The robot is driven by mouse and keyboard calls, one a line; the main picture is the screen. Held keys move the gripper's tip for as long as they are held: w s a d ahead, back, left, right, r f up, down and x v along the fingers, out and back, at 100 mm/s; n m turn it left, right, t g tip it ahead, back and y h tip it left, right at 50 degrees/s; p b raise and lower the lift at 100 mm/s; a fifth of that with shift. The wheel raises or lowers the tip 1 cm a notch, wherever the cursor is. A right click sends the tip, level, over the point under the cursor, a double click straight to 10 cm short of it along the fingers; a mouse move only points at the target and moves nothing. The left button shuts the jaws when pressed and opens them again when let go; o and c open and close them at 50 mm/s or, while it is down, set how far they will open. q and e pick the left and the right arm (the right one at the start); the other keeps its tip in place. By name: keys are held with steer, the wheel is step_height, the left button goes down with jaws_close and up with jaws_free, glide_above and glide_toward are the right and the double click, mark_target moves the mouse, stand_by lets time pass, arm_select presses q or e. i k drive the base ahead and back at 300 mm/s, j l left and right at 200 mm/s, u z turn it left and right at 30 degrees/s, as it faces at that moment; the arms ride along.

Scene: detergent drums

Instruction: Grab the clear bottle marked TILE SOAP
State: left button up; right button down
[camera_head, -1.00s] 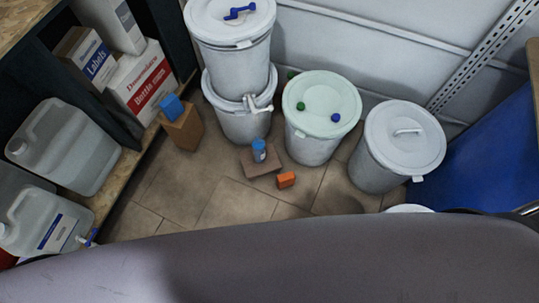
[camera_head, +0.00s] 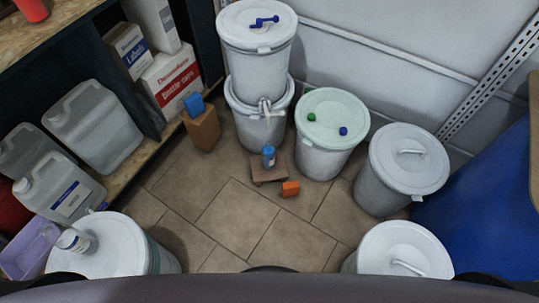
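A small bottle with a pale label (camera_head: 78,242) is on the white drum lid (camera_head: 115,250) at the lower left; it looks clear, but its writing is too small to read. A small blue bottle (camera_head: 268,158) stands on a brown block on the floor. A large translucent jug with a white and blue label (camera_head: 62,192) stands on the low shelf at the left; its text is not legible either. I cannot tell which, if any, is marked TILE SOAP. Neither of my grippers is in view.
White drums stand along the back wall, one with a mint lid (camera_head: 330,112). Another drum (camera_head: 402,250) is at the lower right, beside a blue barrel (camera_head: 490,215). A purple bin (camera_head: 28,250) is at the left edge. The tiled floor (camera_head: 240,220) in the middle is clear.

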mark_target(268, 149)
steer(key=k+j+z, duration=0.2)
steer(key=j+z, duration=0.15)
steer(key=z, duration=0.15)
steer(key=k+j+z, duration=0.2)
steer(key=z, duration=0.25)
steer(key=k+j+z, duration=0.25)
steer(key=z, duration=0.25)
